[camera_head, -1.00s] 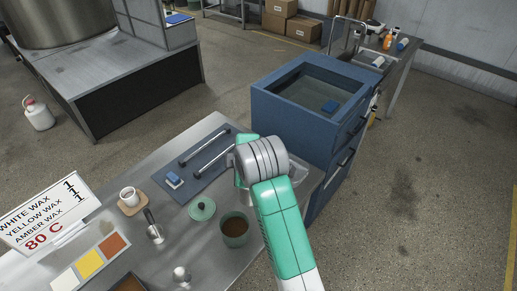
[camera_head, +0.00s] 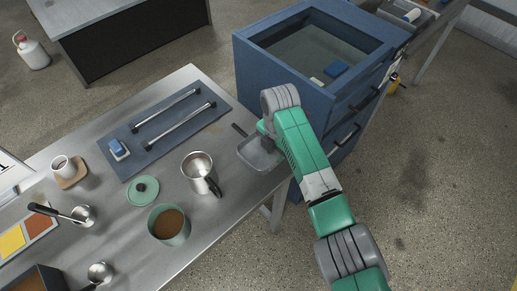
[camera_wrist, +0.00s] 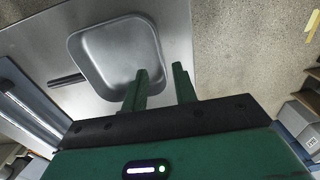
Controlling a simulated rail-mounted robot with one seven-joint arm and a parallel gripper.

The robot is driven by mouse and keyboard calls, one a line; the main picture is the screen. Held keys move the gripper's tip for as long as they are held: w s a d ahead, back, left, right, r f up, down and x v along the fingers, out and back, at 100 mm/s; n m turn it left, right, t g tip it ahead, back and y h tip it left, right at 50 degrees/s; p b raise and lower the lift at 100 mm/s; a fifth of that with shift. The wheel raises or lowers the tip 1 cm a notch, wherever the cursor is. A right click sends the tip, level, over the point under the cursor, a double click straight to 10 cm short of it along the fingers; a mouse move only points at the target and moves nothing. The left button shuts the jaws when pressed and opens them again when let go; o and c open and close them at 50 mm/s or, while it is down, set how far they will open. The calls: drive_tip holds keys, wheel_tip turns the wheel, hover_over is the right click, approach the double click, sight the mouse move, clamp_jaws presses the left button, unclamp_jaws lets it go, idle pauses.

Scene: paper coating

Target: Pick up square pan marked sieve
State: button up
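A square grey metal pan (camera_head: 258,155) with a short dark handle sits at the right edge of the steel table. No sieve marking is readable on it. In the wrist view the pan (camera_wrist: 105,50) is empty-looking, its handle pointing left. My gripper (camera_wrist: 160,67) is open. One finger overlaps the pan's near right corner in that view and the other is outside it, beyond the rim. I cannot tell whether either finger touches the pan. In the head view my wrist hides the fingers and part of the pan.
Left of the pan stand a steel pitcher (camera_head: 199,170), a green pot (camera_head: 169,222) of brown liquid and a green lid (camera_head: 143,190). A blue mat (camera_head: 183,136) holds two rods. A blue water-filled cabinet (camera_head: 285,86) stands close behind my wrist.

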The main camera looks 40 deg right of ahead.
drive_tip(key=f, duration=0.2)
drive_tip(key=f+b, duration=0.1)
drive_tip(key=f, duration=0.2)
drive_tip(key=shift+s+d+f, duration=0.1)
drive_tip(key=shift+s+f, duration=0.15)
drive_tip(key=shift+f, duration=0.05)
drive_tip(key=shift+r, duration=0.1)
clamp_jaws()
